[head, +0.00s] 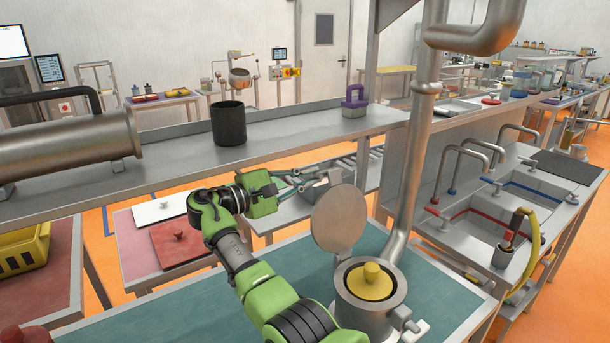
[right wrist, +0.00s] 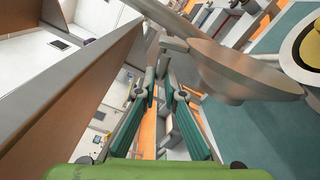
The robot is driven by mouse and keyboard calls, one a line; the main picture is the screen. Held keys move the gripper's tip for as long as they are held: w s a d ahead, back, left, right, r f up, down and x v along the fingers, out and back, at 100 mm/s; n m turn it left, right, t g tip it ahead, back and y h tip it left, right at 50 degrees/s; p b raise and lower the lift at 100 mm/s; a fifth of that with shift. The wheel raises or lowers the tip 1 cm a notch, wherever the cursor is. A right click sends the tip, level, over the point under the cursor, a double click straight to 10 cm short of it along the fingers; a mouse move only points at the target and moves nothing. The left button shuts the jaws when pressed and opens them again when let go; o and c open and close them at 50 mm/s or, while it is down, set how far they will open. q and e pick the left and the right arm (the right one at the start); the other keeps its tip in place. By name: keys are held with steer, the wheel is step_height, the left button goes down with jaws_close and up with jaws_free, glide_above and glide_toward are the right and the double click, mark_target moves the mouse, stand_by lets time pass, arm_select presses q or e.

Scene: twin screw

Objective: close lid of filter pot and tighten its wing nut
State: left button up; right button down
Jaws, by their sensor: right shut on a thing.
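The filter pot (head: 362,317) is a grey metal vessel at the bottom right of the head view, with a yellow knobbed insert (head: 371,282) inside. Its round lid (head: 338,220) stands raised and tilted at the pot's back left, leaving the mouth uncovered; it also shows in the right wrist view (right wrist: 250,72). My right gripper (head: 304,184) is at the lid's upper left, shut on the lid's edge tab, though the contact is small and partly hidden. The wing nut appears to be the pale piece (head: 415,331) at the pot's front right. My left gripper is out of view.
A thick vertical pipe (head: 419,170) rises just behind the pot. A steel shelf (head: 285,125) carries a black cup (head: 229,124) and a purple-handled weight (head: 355,101). Sinks (head: 480,222) lie to the right.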

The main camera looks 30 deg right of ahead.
mark_target(328, 175)
steer(key=s, duration=0.1)
steer(key=s+r+m, duration=0.1)
steer(key=s+m, duration=0.1)
steer(key=s, duration=0.1)
steer(key=shift+s+d+r, duration=0.1)
steer(key=shift+d+r, duration=0.05)
steer(key=shift+r, duration=0.15)
steer(key=s+m+b, duration=0.2)
steer(key=s+m, duration=0.2)
steer(key=s, duration=0.3)
steer(key=shift+d+r, duration=0.25)
steer(key=c, duration=2.4)
jaws_free()
steer(key=shift+c, duration=0.2)
steer(key=shift+s, duration=0.1)
steer(key=a, duration=0.7)
steer(key=shift+s+a, duration=0.25)
steer(key=shift+a, duration=0.05)
